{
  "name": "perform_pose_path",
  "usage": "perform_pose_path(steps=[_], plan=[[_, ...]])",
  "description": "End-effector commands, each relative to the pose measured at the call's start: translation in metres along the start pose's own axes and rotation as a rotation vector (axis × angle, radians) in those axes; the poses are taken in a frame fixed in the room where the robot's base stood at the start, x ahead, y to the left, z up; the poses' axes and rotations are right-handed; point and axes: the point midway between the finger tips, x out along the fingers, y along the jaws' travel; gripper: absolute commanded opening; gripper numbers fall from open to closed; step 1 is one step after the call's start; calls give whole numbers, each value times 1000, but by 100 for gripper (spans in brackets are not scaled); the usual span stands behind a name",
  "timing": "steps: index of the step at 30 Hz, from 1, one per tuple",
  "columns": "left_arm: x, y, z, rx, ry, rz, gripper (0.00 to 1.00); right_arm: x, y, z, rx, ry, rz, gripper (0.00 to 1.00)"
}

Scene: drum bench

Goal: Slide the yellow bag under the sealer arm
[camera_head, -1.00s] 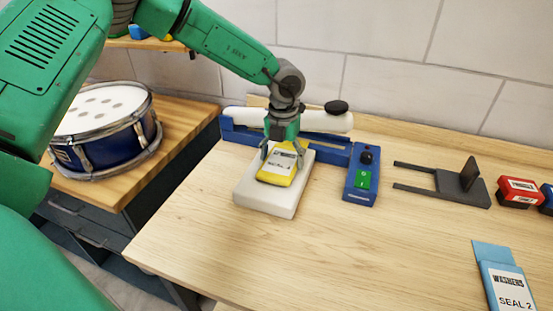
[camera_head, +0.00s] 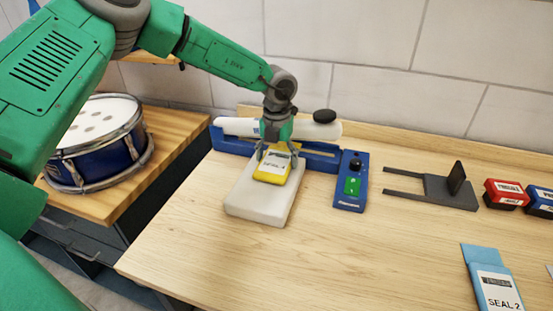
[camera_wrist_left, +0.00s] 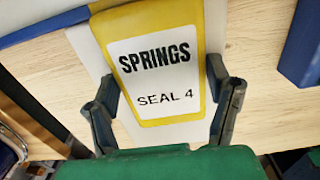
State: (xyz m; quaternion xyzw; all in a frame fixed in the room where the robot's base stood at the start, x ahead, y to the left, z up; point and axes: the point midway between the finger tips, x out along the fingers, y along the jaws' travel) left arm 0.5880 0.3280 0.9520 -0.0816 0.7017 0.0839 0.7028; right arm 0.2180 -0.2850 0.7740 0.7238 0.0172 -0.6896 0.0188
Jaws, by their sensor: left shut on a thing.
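The yellow bag (camera_head: 271,171) lies on a white block (camera_head: 256,204) in front of the sealer. Its label reads SPRINGS, SEAL 4 in the left wrist view (camera_wrist_left: 160,110). My left gripper (camera_head: 275,158) comes down over the bag and is shut on its two sides, one finger on each side. The sealer has a blue base (camera_head: 313,160) and a white arm (camera_head: 237,126) with a black knob (camera_head: 324,116). The bag's far end is close to the sealer arm; my gripper hides whether it reaches beneath. My right gripper is not in view.
A blue control box (camera_head: 350,195) with a green switch sits right of the sealer. A dark forked stand (camera_head: 450,190), red box (camera_head: 504,194) and blue SEAL 2 bag (camera_head: 492,282) are further right. A drum (camera_head: 97,147) stands left. The front middle of the table (camera_head: 350,255) is clear.

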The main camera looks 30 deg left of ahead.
Motion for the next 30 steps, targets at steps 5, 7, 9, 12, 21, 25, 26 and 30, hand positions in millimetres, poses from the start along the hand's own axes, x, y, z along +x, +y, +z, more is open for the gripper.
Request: perform_pose_path(steps=[5, 7, 9, 12, 21, 25, 26, 30], plan=[[0, 2, 0, -2, 0, -1, 97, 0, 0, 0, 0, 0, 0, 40], [0, 2, 0, -2, 1, -1, 97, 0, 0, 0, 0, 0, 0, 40], [0, 1, 0, -2, 1, -1, 97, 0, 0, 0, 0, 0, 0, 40], [0, 1, 0, -2, 1, 0, 97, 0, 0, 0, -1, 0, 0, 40], [-33, 0, 1, -2, -4, -1, 97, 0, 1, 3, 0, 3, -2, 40], [-61, 2, 2, -3, -2, -4, 97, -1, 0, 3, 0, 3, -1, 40], [-68, 3, 2, -4, -2, -5, 97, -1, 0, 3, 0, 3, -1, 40], [-93, 5, 3, -3, -1, -5, 97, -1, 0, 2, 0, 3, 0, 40]])
